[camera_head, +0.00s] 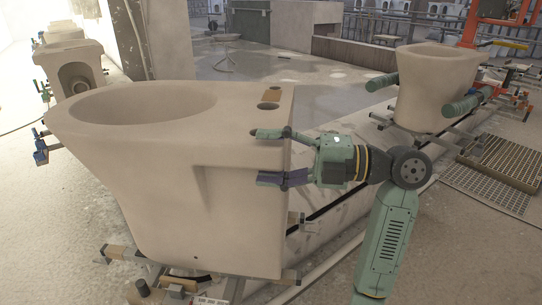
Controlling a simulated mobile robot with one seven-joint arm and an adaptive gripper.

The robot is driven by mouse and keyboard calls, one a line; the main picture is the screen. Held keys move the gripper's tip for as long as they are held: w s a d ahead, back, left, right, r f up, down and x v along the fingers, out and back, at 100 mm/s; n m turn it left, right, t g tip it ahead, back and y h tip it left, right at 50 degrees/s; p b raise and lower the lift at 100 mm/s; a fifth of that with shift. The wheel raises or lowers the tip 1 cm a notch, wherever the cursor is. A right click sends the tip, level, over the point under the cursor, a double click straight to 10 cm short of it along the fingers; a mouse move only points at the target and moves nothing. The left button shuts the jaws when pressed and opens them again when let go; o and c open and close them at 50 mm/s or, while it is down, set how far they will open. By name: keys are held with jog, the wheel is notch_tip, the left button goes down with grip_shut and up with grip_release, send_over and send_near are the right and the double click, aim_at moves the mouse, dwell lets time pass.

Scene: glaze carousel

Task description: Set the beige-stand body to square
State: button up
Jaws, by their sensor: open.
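The near toilet-shaped clay body (200,190) fills the left and middle of the head view. It stands upright on a low metal stand (180,285) with beige end blocks, partly hidden beneath it. Its round bowl opening faces up at left, and its flat rear end is at right. The body looks angled to the rail line. My gripper (264,157) is open and empty at the body's right rear edge. One finger is above the other, and both overlap the body's side in the picture. I cannot tell whether they touch it.
A second body (435,85) stands at back right, with green cylinders (465,105) beside it. More bodies (75,70) line up at back left, with blue and green stand ends. A metal grate (500,165) lies at right. Pale floor is free at left.

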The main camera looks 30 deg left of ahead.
jog(key=shift+d, duration=0.1)
jog(key=v, duration=1.2)
